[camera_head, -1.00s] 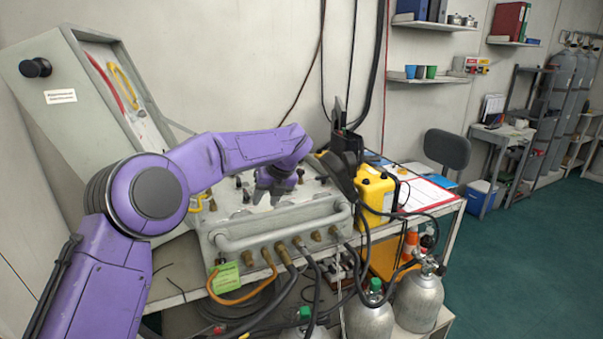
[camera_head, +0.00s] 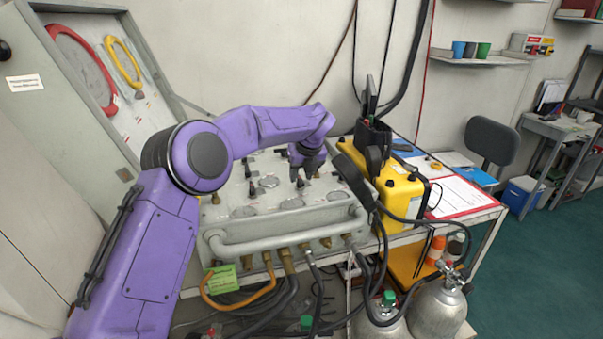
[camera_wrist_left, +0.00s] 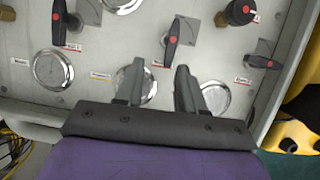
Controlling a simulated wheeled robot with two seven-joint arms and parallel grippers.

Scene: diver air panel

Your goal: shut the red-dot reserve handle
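The air panel (camera_head: 232,205) lies on the bench with gauges and black handles on its face. The left and middle ones point up and down the picture; the right one lies crosswise. I cannot read which is the reserve. My left gripper (camera_wrist_left: 160,66) is open, its two fingers apart just below the middle handle, with nothing visibly held. In the head view the left gripper (camera_head: 303,175) is low over the panel. My right gripper is out of view.
A round knob (camera_wrist_left: 240,11) with a red dot stands at the upper right in the wrist view. A yellow case (camera_head: 395,190) stands close right of the panel. Hoses hang from the panel's front, below its grey rail (camera_head: 285,232). An open lid (camera_head: 75,110) rises at the left.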

